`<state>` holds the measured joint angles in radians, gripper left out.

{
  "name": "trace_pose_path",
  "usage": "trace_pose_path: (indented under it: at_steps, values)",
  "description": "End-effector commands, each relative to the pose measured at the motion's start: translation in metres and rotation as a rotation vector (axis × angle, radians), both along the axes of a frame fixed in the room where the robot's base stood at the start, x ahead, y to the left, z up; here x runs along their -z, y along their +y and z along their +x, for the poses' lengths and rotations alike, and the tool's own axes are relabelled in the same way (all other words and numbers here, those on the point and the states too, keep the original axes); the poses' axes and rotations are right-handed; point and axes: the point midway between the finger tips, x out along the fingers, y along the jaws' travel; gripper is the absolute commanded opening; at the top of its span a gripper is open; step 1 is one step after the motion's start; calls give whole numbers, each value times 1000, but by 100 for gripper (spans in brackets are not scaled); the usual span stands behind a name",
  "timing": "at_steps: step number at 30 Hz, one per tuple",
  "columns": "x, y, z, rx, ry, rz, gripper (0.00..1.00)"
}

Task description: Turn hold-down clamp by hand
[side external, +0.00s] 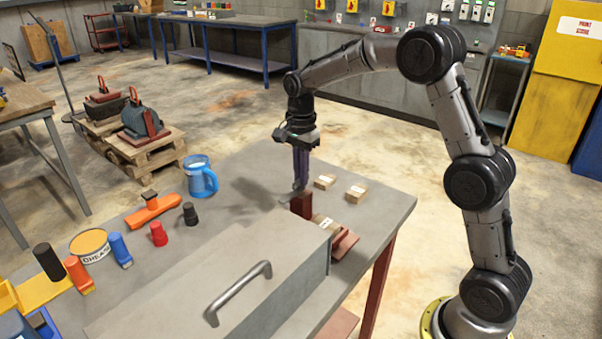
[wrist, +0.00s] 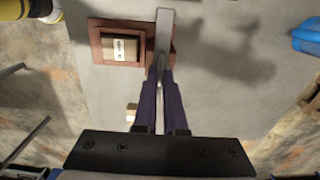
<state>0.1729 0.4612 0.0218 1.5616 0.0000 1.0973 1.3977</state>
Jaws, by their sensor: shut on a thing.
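The hold-down clamp is a grey bar (wrist: 165,38) on a red-brown post (side external: 302,205). In the wrist view it runs up and down the picture along the right side of a red-brown frame (wrist: 96,47). A labelled wooden block (wrist: 124,48) sits in that frame, and the bar is beside the block, not across it. The block also shows in the side view (side external: 323,221), partly hidden by the grey box. My gripper (side external: 299,188) points down, its dark fingers (wrist: 160,76) shut on the near end of the bar. The post is mostly hidden under the bar in the wrist view.
A large grey box (side external: 215,275) with a handle stands close in front of the fixture. Two loose wooden blocks (side external: 325,181) (side external: 356,193) lie behind it. A blue mug (side external: 201,177), an orange tool (side external: 153,208) and small bottles stand left. The table's right edge is near.

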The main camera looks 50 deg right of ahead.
Motion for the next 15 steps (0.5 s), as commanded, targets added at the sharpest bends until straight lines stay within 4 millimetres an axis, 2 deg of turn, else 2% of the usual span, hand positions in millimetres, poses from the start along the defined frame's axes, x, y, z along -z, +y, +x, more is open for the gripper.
trace_pose_path:
  at_steps: [15]
  values:
    - [-2,0,0,64,-3,-1,0]
